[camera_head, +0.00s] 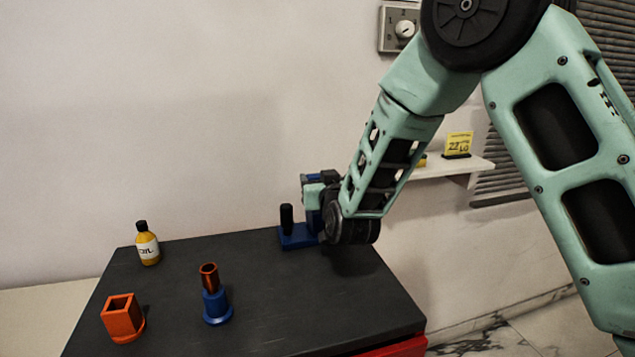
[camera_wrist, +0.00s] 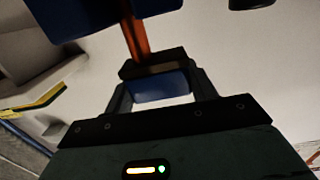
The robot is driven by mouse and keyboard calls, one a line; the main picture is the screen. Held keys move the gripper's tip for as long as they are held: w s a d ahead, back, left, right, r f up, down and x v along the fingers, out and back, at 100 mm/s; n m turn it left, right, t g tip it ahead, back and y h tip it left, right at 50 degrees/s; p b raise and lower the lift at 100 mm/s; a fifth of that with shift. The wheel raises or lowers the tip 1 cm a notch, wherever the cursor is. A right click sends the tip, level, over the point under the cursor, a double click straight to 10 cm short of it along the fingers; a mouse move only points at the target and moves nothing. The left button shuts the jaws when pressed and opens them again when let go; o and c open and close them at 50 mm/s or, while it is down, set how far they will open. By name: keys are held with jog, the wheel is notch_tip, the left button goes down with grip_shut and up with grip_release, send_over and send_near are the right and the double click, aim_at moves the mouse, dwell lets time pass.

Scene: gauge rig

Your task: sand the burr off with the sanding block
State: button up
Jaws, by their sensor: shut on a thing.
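My gripper (camera_head: 311,187) is at the back right of the dark table, beside and above a blue fixture (camera_head: 297,238) with a black peg (camera_head: 286,218). In the wrist view my gripper (camera_wrist: 160,80) is shut on a blue block with a dark strip along its far side, which looks like the sanding block (camera_wrist: 160,87). An orange-brown bar (camera_wrist: 137,40) stands just beyond the block, with dark blue parts (camera_wrist: 70,15) around its upper end. I cannot tell whether block and bar touch. I cannot make out the burr.
On the table (camera_head: 270,290) stand a yellow oil bottle (camera_head: 147,246), an orange square socket (camera_head: 122,318) and a blue stand (camera_head: 216,307) with a copper tube (camera_head: 209,277). The wall is close behind. A shelf (camera_head: 455,168) holds a yellow sign (camera_head: 458,144). The table's middle is clear.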

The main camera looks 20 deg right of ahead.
jog(key=shift+d+f, duration=0.35)
jog(key=shift+d, duration=0.1)
jog(key=shift+d, duration=0.1)
jog(key=shift+d+r, duration=0.1)
jog(key=shift+r, duration=0.1)
jog(key=d+r+p, duration=0.1)
jog(key=r, duration=0.2)
jog(key=d+r+p, duration=0.1)
jog(key=r, duration=0.1)
jog(key=shift+d+p, duration=0.3)
